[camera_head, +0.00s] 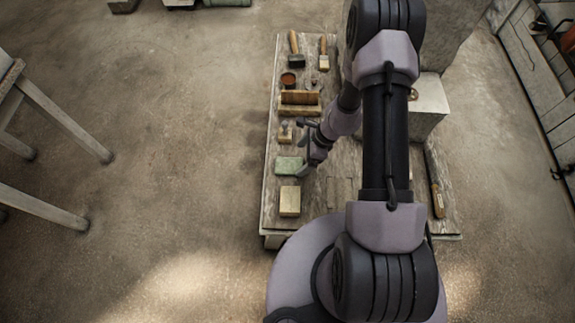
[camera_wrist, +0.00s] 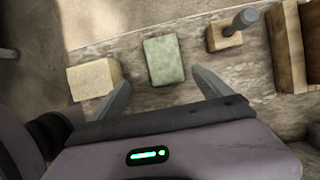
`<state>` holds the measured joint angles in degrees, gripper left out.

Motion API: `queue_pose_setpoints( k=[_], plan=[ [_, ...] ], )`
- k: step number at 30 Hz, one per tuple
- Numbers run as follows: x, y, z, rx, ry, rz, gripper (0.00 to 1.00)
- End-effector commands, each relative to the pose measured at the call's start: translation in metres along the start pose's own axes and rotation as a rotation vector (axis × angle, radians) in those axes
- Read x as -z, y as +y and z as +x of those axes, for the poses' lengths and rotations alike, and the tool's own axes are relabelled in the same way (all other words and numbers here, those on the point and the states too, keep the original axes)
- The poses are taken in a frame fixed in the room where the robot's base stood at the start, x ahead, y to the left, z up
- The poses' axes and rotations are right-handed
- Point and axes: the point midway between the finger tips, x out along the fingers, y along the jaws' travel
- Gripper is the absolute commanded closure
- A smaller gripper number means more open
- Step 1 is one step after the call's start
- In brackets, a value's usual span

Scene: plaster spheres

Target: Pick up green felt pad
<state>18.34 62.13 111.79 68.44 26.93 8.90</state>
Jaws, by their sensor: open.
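The green felt pad (camera_head: 288,166) is a flat, pale green rectangle on the left part of the worn wooden bench top (camera_head: 262,226). In the wrist view the pad (camera_wrist: 164,60) lies beyond my gripper's fingertips, roughly midway between them, and nothing covers it. My gripper (camera_wrist: 156,80) is open and empty, with its two grey fingers spread wide. In the head view my gripper (camera_head: 302,148) is just right of the pad, partly hidden by my own arm. I cannot tell its exact height above the bench.
A tan block (camera_head: 290,201) sits nearer than the pad. A small wooden block with a grey knob (camera_head: 285,133) stands beyond it, then a wooden box (camera_head: 299,104). A mallet (camera_head: 295,49) and brush (camera_head: 323,53) lie at the far end. A pale block (camera_head: 428,105) is right.

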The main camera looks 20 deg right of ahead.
Motion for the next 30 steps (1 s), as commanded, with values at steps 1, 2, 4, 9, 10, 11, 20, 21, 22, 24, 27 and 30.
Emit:
queue_pose_setpoints(
  k=[1,2,4,9,10,11,20,21,22,24,27,30],
  plan=[
    [0.002,0.0,0.015,-0.001,0.0,-0.001,0.11],
    [0.001,0.001,0.019,-0.002,0.0,-0.002,0.11],
    [0.0,0.0,0.025,0.0,0.0,-0.001,0.11],
    [-0.002,-0.003,0.042,-0.001,0.0,-0.003,0.11],
    [-0.003,-0.004,0.048,-0.001,0.0,-0.004,0.11],
    [-0.003,-0.006,0.054,0.0,0.0,-0.005,0.11],
    [-0.006,-0.008,0.078,0.001,-0.001,-0.002,0.11],
    [-0.006,-0.008,0.077,0.001,-0.001,-0.002,0.13],
    [-0.006,-0.008,0.077,0.0,-0.001,-0.002,0.19],
    [-0.006,-0.008,0.077,0.0,-0.001,-0.002,0.32],
    [-0.006,-0.008,0.077,0.0,-0.001,-0.002,0.52],
    [-0.006,-0.008,0.077,0.0,-0.001,-0.002,0.72]
  ],
)
